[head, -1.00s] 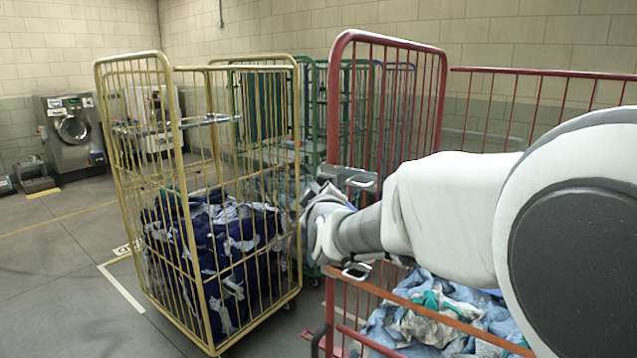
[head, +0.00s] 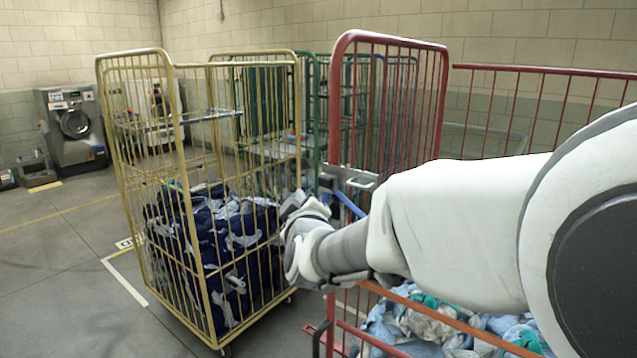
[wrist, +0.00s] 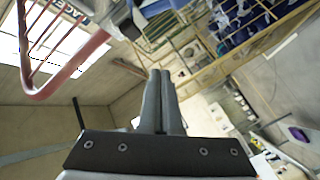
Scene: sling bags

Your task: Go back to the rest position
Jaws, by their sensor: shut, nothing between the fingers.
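My gripper (wrist: 162,100) shows in the wrist view with its two grey fingers together and nothing between them. In the head view my white arm reaches in from the right, and its wrist end is at the right side of the yellow cage trolley (head: 182,135), left of the red cage trolley (head: 440,110). The fingertips cannot be made out in the head view. The wrist view is tilted, with the red frame (wrist: 60,85) at upper left and the yellow frame (wrist: 215,72) at upper right.
Dark blue laundry (head: 215,235) fills the yellow trolley's lower part. Light blue and teal laundry (head: 440,325) lies in the red trolley under my arm. Green trolleys (head: 308,110) stand behind. A washing machine (head: 75,125) is at far left.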

